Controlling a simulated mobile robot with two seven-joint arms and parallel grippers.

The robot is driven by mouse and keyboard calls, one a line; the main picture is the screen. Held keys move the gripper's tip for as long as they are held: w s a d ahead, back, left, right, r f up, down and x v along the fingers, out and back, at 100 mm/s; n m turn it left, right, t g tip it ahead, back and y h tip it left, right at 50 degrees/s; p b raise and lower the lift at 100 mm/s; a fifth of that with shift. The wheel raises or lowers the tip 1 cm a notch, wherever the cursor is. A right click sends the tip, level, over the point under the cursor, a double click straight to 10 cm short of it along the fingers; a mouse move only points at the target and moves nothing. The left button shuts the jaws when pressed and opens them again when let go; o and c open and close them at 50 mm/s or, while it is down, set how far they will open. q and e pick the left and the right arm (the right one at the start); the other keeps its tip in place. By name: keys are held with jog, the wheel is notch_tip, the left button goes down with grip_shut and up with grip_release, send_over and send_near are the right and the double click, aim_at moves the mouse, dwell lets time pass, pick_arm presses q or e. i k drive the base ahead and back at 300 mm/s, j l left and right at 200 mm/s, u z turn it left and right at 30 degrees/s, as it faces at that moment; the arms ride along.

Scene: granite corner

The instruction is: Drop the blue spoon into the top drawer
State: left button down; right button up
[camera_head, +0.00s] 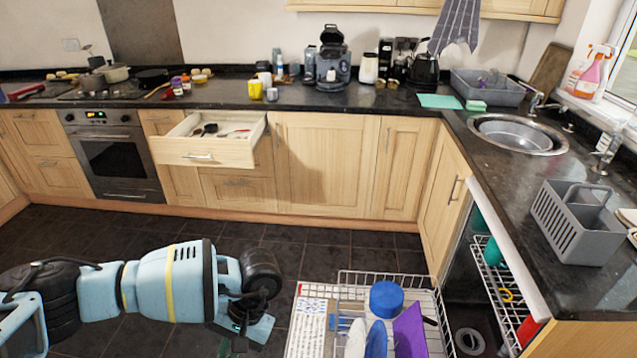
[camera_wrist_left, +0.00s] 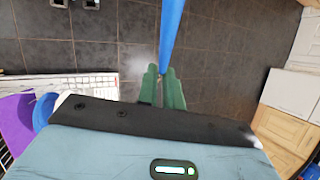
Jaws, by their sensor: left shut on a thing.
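My left gripper (camera_wrist_left: 161,84) has green fingers shut on the blue spoon (camera_wrist_left: 172,30). In the left wrist view only its long, straight blue handle shows, running from the fingertips to the top edge. In the head view my left gripper (camera_head: 228,346) is at the bottom edge, pointing down, and the spoon cannot be made out there. The top drawer (camera_head: 205,158) is pulled open below the back counter, far beyond the gripper. Dark and red-handled utensils lie in it. My right gripper does not show.
An open dishwasher rack (camera_head: 335,280) with plates, a blue cup (camera_head: 386,299) and a purple board (camera_head: 411,331) stands right of my left gripper. The oven (camera_head: 112,157) is left of the drawer. Dark tiled floor (camera_head: 330,241) lies clear between my arm and the cabinets.

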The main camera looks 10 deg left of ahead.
aim_at(218, 137)
jog(key=i+j, duration=0.1)
jog(key=j, duration=0.4)
jog(key=i+j, duration=0.1)
jog(key=j, duration=0.45)
jog(key=i+j, duration=0.1)
jog(key=j, duration=0.4)
jog(key=i+j, duration=0.2)
jog(key=j, duration=0.2)
jog(key=i+j, duration=0.2)
jog(key=j, duration=0.15)
jog(key=i+j, duration=0.2)
jog(key=j, duration=0.2)
jog(key=i+j+u, duration=0.1)
jog(key=j, duration=0.3)
jog(key=i+j, duration=0.1)
jog(key=i, duration=1.1)
